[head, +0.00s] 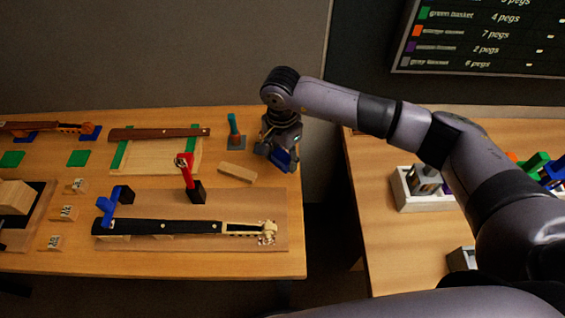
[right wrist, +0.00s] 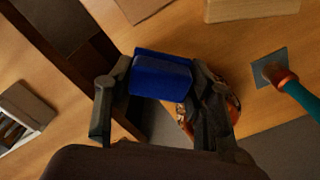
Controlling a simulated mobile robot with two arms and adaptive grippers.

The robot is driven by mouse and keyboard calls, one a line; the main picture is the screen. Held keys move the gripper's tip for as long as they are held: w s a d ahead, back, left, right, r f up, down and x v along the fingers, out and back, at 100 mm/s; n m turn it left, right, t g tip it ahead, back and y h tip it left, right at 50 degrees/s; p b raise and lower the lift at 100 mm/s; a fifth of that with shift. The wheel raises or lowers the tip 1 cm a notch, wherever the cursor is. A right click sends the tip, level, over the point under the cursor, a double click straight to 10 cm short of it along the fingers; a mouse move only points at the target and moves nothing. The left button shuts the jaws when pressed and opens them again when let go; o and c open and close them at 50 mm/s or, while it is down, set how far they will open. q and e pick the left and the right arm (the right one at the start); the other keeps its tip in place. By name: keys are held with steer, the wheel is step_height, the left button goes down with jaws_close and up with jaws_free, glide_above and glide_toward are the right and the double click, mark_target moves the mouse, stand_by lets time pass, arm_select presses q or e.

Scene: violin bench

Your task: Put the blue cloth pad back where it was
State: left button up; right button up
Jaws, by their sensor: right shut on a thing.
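My right gripper (head: 281,148) is shut on the blue cloth pad (head: 285,159) and holds it near the right edge of the left bench. In the right wrist view the blue pad (right wrist: 162,74) sits between the two fingers of the gripper (right wrist: 158,84). Further blue pieces show at the bench's far left, one by the end of a brown neck (head: 92,131) and one under its middle (head: 25,137). Two green pads (head: 78,158) (head: 12,159) lie bare in front of them. My left gripper is out of view.
A teal-handled tool (head: 234,129) stands in a small base beside my right gripper. A wooden block (head: 237,172) and a board with a black violin neck (head: 160,227) lie nearer. A round reddish thing (right wrist: 233,105) is partly hidden behind a finger. A gap separates the two benches.

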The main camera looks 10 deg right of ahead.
mark_target(283, 174)
steer(key=shift+f, duration=0.6)
step_height(283, 174, down, 3)
steer(key=shift+f+p, duration=0.15)
steer(key=shift+p, duration=0.4)
steer(key=shift+f, duration=0.35)
steer(key=shift+f+b, duration=0.2)
steer(key=shift+b, duration=0.1)
steer(key=o, duration=0.8)
steer(key=shift+r, duration=0.1)
steer(key=shift+o, duration=0.2)
